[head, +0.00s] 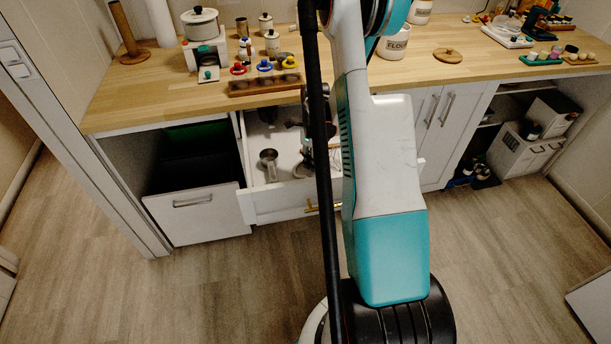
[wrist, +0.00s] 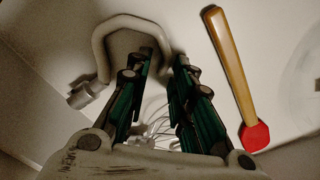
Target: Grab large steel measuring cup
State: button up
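A steel cup with a handle (head: 268,157) lies in the open white drawer, left of my gripper in the head view. It looks like the measuring cup, but I cannot tell its size class. My gripper (wrist: 162,68) is open, with two green-padded fingers apart and nothing clearly held between them. In the head view my arm partly hides the gripper over the drawer. In the wrist view a thick grey curved metal piece (wrist: 100,40) arcs left of and behind the fingertips. I cannot tell whether it belongs to the cup or touches a finger.
A spatula with a wooden handle and red head (wrist: 229,65) lies right of the fingers. Wire loops, perhaps a whisk (wrist: 160,128), show between them. The drawer front (head: 285,202) and the wooden counter (head: 450,68) edge bound the space. A flour canister (head: 394,43) stands on the counter.

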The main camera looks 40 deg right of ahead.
jog(key=shift+c, duration=0.2)
grip_shut()
jog(key=shift+r, duration=0.1)
